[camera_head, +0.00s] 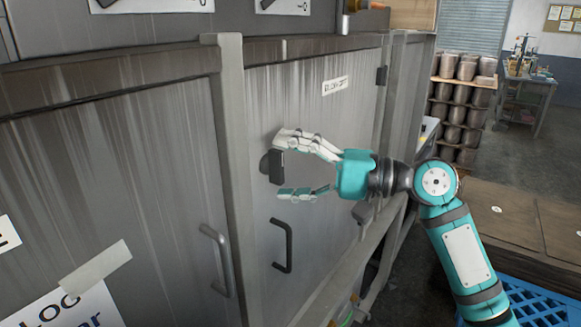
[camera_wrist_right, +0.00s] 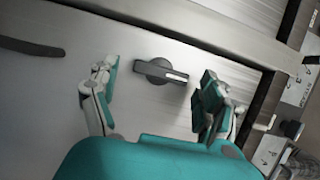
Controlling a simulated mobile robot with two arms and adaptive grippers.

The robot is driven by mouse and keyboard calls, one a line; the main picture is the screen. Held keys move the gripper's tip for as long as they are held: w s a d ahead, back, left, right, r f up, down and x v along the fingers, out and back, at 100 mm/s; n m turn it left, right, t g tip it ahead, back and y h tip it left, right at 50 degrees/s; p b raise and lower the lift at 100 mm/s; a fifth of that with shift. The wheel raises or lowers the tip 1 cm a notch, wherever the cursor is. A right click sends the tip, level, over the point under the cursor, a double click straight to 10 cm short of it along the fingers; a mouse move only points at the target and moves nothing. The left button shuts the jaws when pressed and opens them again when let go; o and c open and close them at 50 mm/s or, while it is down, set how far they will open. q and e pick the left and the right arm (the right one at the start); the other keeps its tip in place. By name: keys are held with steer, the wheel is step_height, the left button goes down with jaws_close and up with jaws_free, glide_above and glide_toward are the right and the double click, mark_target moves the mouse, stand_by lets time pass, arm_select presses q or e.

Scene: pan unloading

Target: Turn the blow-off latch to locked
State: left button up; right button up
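The blow-off latch (camera_head: 276,167) is a dark turn knob on a round base, on the grey metal door (camera_head: 320,110) under a white label (camera_head: 335,85) that seems to read "BLOW-OFF". In the right wrist view the latch (camera_wrist_right: 160,72) has a bar with a pale line pointing right. My right gripper (camera_head: 288,166) is open in front of the door, one finger above and one below the latch. In the wrist view its fingers (camera_wrist_right: 157,85) stand on either side of the knob, apart from it. My left gripper is out of view.
A dark pull handle (camera_head: 288,246) is below the latch on the same door; it also shows in the wrist view (camera_wrist_right: 30,47). A metal post (camera_head: 232,150) stands left of the door. Stacked pots (camera_head: 458,95), a workbench (camera_head: 525,95) and a blue crate (camera_head: 540,305) are at right.

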steer(key=shift+d, duration=0.15)
steer(key=v, duration=1.1)
steer(key=shift+d, duration=0.4)
